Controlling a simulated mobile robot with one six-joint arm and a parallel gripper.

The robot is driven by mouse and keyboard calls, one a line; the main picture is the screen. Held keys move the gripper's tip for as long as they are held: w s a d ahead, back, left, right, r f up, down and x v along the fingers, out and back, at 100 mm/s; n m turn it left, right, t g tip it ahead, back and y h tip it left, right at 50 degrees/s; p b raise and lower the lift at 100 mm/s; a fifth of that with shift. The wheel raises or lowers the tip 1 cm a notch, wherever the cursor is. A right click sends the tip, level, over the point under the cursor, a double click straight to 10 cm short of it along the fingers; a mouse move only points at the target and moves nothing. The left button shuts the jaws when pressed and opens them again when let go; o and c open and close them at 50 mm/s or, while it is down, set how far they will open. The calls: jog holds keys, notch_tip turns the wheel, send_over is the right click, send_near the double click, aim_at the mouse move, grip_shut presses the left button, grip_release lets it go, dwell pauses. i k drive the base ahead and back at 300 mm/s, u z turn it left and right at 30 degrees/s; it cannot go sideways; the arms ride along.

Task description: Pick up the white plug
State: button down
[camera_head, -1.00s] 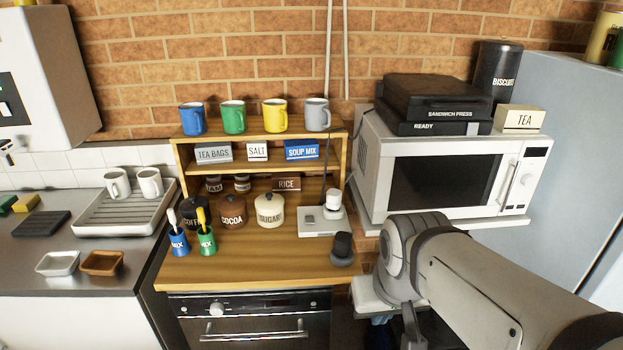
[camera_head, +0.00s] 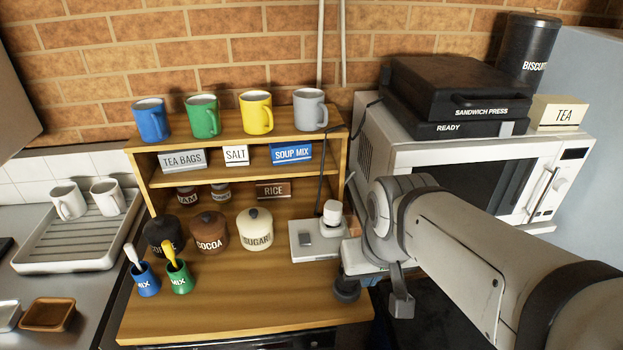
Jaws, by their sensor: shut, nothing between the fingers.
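The white plug (camera_head: 332,210) stands upright at the back right of a pale socket block (camera_head: 306,250). The block has a grey switch and lies on the right part of the wooden counter. A dark cord rises close behind the plug. My gripper (camera_head: 402,305) shows small below my arm's bent joint, to the right of and nearer than the socket block. It is shut and empty, apart from the plug. Its fingertips are small and hard to make out.
A small black round-based item (camera_head: 346,288) stands by the counter's right edge. Sugar (camera_head: 256,232) and cocoa (camera_head: 209,233) jars stand left of the block. A microwave (camera_head: 440,135) is behind my arm. The front middle of the counter is clear.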

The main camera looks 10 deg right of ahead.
aim_at(333, 208)
jog(key=k, duration=1.2)
jog(key=u, duration=0.55)
jog(key=i, duration=1.45)
jog(key=z, duration=0.5)
